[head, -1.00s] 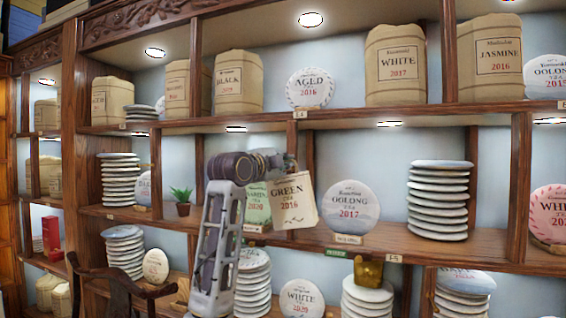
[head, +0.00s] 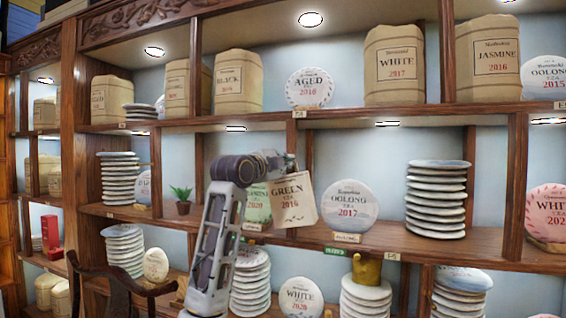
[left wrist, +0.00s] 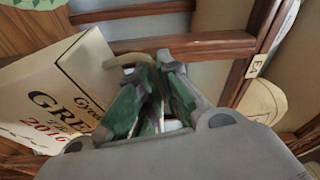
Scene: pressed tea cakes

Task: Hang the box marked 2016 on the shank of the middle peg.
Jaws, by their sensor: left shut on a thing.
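The cream box marked Green Tea 2016 (head: 292,202) hangs from my left gripper (head: 289,164) in front of the middle shelf. In the left wrist view the box (left wrist: 50,95) is left of the green-padded fingers (left wrist: 150,105), with a tan loop (left wrist: 122,61) at its upper corner by the fingertips. My left gripper is shut on the box's upper part; the exact grip is partly hidden. I cannot make out any peg or its shank in these views. My right gripper is not in view.
An Oolong 2017 cake (head: 349,206) stands just right of the box. A Jasmine cake (head: 257,203) is partly hidden behind it. A wooden upright (head: 308,155) is close to the gripper. A stack of cakes (head: 437,200) stands farther right, with bare shelf between.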

